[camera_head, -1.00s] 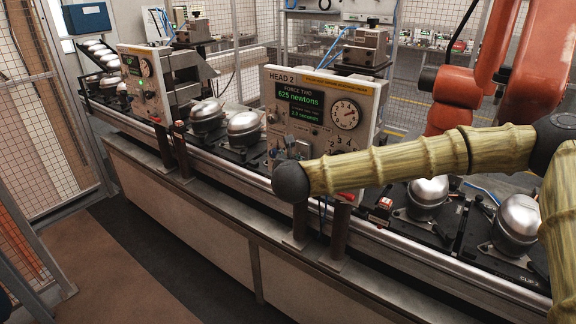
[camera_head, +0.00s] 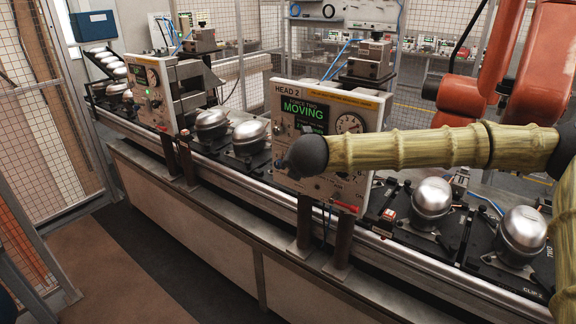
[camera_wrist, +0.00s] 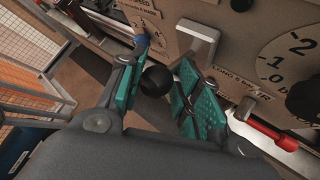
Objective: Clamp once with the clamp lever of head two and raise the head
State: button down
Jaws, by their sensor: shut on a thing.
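Head two's panel (camera_head: 290,95) stands over the line, its green screen (camera_head: 304,108) reading MOVING. My gripper (camera_wrist: 160,86) is in front of the panel, its teal finger pads closed on either side of a black ball knob (camera_wrist: 157,80). The knob's stem is hidden, so I cannot tell which lever it belongs to by its label. A grey metal lever (camera_wrist: 203,36) sticks out of the panel just beyond and to the right of the fingers. A red-handled lever (camera_wrist: 270,131) is lower right. In the head view my wrist hides the fingers and the knob.
Silver compressors (camera_head: 432,196) sit on black pallets along the line, on both sides of head two. Another head (camera_head: 146,90) stands farther left. A dial with a black knob (camera_wrist: 305,95) is right of the fingers. Posts carry the panel; the floor in front is clear.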

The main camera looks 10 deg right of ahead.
jog(key=shift+w+a+r, duration=0.1)
jog(key=shift+r, duration=0.4)
jog(key=c, duration=1.3)
grip_release()
jog(key=shift+o, duration=0.8)
jog(key=shift+a+f, duration=0.2)
jog(key=shift+a, duration=0.1)
jog(key=shift+d+f, duration=0.2)
jog(key=shift+d, duration=0.2)
jog(key=shift+a+r, duration=0.15)
jog(key=v, duration=1.1)
jog(key=shift+s+r, duration=0.15)
jog(key=shift+s, duration=0.25)
